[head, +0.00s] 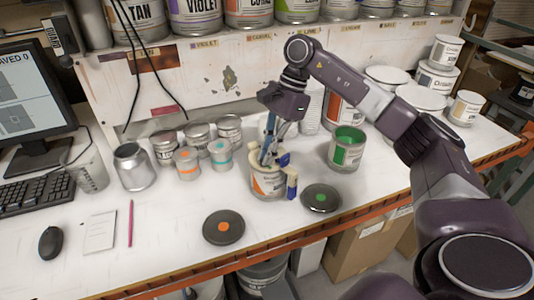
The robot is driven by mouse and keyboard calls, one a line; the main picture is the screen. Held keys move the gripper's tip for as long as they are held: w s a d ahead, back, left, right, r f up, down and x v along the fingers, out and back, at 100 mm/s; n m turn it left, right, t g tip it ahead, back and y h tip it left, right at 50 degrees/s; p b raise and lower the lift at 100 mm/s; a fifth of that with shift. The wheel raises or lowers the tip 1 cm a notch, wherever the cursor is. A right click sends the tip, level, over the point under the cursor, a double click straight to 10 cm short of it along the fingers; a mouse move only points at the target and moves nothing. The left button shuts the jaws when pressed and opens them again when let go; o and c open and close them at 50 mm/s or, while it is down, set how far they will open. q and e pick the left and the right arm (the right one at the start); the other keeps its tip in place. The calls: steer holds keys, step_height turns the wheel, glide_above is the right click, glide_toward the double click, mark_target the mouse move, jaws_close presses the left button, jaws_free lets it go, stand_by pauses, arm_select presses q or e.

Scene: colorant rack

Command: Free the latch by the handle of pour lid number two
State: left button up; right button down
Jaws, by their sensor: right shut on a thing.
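A cream pour lid (254,157) with dark blue parts sits on an open-looking can with an orange-and-white label (268,187), near the middle of the table. A blue and cream upright piece (291,184) shows at the can's right side. My right gripper (268,158) points down over the lid and is shut on part of it. The fingers hide the gripped part, so I cannot tell handle from latch. I cannot read a number on the lid. My left gripper is out of view.
An open can of green paint (346,148) stands to the right. Dark discs with a green dot (321,197) and an orange dot (223,227) lie in front. Several small tins (187,160) stand to the left.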

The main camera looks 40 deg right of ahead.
steer(key=c, duration=2.1)
jaws_free()
steer(key=shift+r, duration=0.1)
steer(key=v, duration=1.1)
steer(key=shift+d+r, duration=0.15)
steer(key=shift+r, duration=0.25)
